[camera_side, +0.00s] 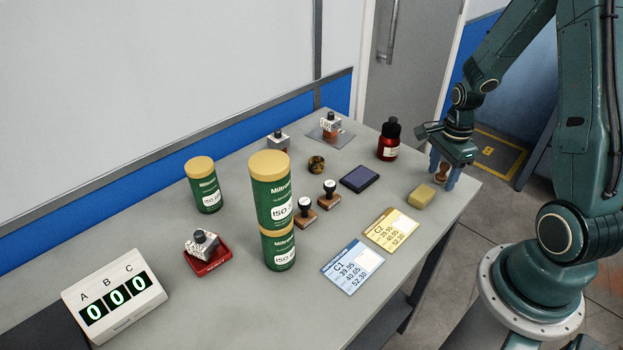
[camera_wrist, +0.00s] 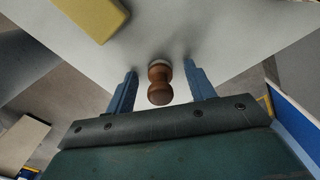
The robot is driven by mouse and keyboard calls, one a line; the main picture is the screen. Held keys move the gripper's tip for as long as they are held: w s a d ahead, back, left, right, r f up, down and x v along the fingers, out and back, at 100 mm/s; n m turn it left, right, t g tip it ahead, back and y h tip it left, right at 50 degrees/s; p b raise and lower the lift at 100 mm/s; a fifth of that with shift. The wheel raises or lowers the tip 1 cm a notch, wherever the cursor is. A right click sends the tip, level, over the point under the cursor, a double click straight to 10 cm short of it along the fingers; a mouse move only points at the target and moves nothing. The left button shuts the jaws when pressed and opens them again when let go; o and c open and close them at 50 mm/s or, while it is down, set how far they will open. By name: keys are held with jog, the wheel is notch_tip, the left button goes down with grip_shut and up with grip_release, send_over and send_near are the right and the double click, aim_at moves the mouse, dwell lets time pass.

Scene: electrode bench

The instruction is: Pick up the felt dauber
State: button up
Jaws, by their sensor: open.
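The felt dauber (camera_wrist: 159,93) has a turned brown wooden handle with a pale felt end. In the wrist view it stands between the two blue fingers of my gripper (camera_wrist: 160,72), with a gap on each side. In the side view the dauber (camera_side: 443,171) is at the right end of the grey table, partly hidden by my gripper (camera_side: 441,178). The gripper is open and points down over it. The felt end appears to rest on the table top; its contact is not clear in the side view.
A yellow sponge-like block (camera_side: 421,196) lies close by; it also shows in the wrist view (camera_wrist: 92,14). A red bottle with a black cap (camera_side: 389,141) stands behind. A dark ink pad (camera_side: 360,179) and cards (camera_side: 391,230) lie further left. The table's right edge is near.

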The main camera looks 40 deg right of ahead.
aim_at(445, 164)
dwell(0.3)
jog(key=c, duration=1)
jog(key=shift+c, duration=0.2)
jog(key=shift+r, duration=0.1)
notch_tip(445, 164, up, 20)
dwell(0.6)
